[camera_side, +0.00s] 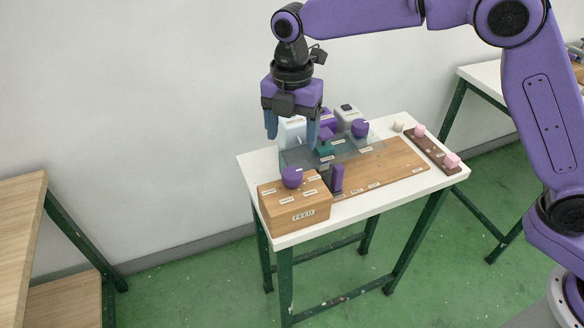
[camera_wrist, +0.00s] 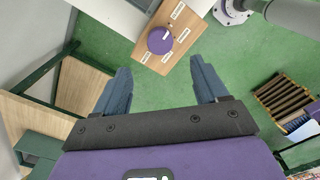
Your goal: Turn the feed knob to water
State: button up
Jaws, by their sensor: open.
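The feed box (camera_side: 295,210) is a wooden block with a "FEED" label on its front, at the table's near left corner. A round purple knob (camera_side: 292,177) sits on its top with several small white labels around it, too small to read. The wrist view shows the knob (camera_wrist: 160,41) on the wooden box top (camera_wrist: 147,58), ahead of and between the fingers. My gripper (camera_side: 291,136) is open and empty, its blue fingers pointing down, above the knob and apart from it. In the wrist view my gripper (camera_wrist: 160,68) shows both fingers spread, touching nothing.
A purple upright piece (camera_side: 337,178) stands just right of the box. A clear tray (camera_side: 350,150) with a teal piece and purple-topped containers lies behind, near my fingers. A wooden board (camera_side: 395,168) and a brown strip with pink knobs (camera_side: 432,150) are to the right on the white table (camera_side: 283,236).

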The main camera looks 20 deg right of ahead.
aim_at(292, 172)
notch_tip(292, 172, down, 10)
jog(key=shift+f, duration=0.1)
jog(key=shift+c, duration=0.4)
jog(key=c, duration=1)
